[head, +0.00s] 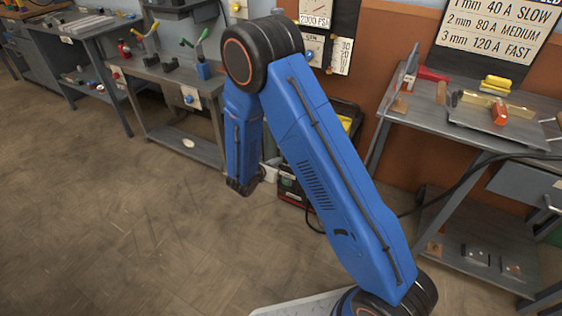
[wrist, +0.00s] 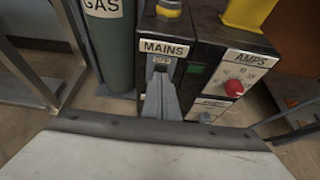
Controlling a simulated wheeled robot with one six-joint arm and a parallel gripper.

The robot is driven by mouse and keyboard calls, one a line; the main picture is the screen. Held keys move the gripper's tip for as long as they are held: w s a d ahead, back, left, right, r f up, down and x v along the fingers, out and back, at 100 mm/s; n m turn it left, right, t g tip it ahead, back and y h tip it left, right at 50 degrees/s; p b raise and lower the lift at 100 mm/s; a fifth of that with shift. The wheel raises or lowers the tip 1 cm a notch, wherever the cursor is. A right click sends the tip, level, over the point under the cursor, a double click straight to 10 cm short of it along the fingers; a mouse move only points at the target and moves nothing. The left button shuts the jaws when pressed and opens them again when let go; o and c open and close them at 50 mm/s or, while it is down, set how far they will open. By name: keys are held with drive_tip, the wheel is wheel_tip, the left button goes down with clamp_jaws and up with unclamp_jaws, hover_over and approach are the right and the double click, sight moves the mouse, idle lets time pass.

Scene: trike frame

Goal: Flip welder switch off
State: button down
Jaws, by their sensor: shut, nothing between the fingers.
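The welder (wrist: 205,75) is a dark box in the wrist view, with a MAINS label (wrist: 163,47) on its left part. Under that label is a small plate (wrist: 161,61) with lettering too small to read surely. My gripper (wrist: 162,76) is shut and empty, its grey fingers just in front of the panel below the MAINS label. They cover the switch area, so I cannot tell the switch's position or whether they touch it. In the head view my blue arm hides most of the welder (head: 291,187), and my gripper is not clearly visible.
A red AMPS knob (wrist: 234,87) is right of the MAINS panel. A green gas cylinder (wrist: 110,50) stands close on the left. In the head view, a metal bench (head: 440,115) stands right and a workbench (head: 165,75) left. The floor (head: 110,210) at left is clear.

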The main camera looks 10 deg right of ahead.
drive_tip(key=s+a+r, duration=0.5)
drive_tip(key=r, duration=0.1)
drive_tip(key=shift+s, duration=0.3)
drive_tip(key=shift+r, duration=0.1)
drive_tip(key=s+d+r+m+g, duration=0.7)
drive_tip(key=s+d+r+m, duration=0.85)
drive_tip(key=d+r, duration=0.3)
drive_tip(key=s+r+m+t+y, duration=0.1)
drive_tip(key=s+r+m+y, duration=0.3)
drive_tip(key=s, duration=0.6)
drive_tip(key=s+r+m+t+y, duration=0.1)
drive_tip(key=s+r+m+y, duration=0.3)
drive_tip(key=s+m, duration=0.4)
drive_tip(key=shift+s+a+r+y, duration=0.3)
drive_tip(key=shift+s+a, duration=0.15)
drive_tip(key=shift+s, duration=1.15)
